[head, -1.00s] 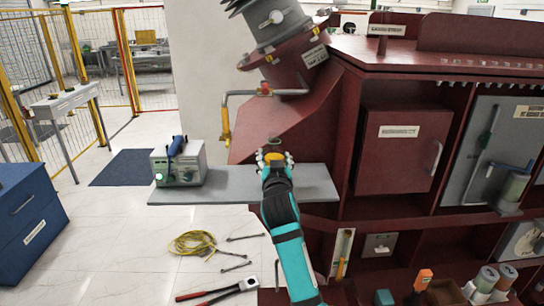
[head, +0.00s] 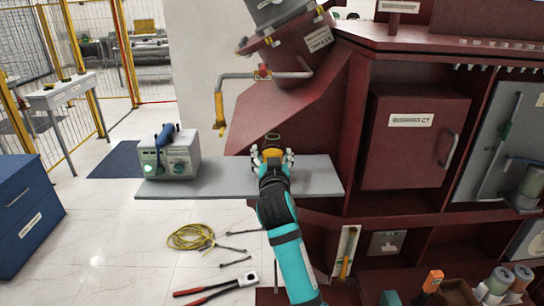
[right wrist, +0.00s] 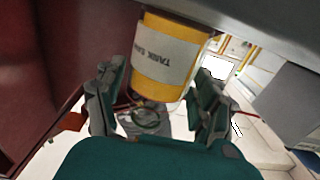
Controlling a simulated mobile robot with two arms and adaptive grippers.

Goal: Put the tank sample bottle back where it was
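The tank sample bottle (right wrist: 165,60) is a yellow cylinder with a white label in the right wrist view. In the head view its yellow body (head: 272,153) shows between my right fingers, with a dark round top above it. It is at the grey shelf (head: 225,178) and looks upright; I cannot tell whether it rests on the shelf. My right gripper (head: 273,160) has one finger on each side of the bottle. In the right wrist view the fingers (right wrist: 160,95) are close to its sides, but firm contact is not clear. My left gripper is not in view.
A grey instrument box (head: 170,155) with a blue tool on top stands at the shelf's left end. A yellow cable coil (head: 190,237) and tools lie on the floor.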

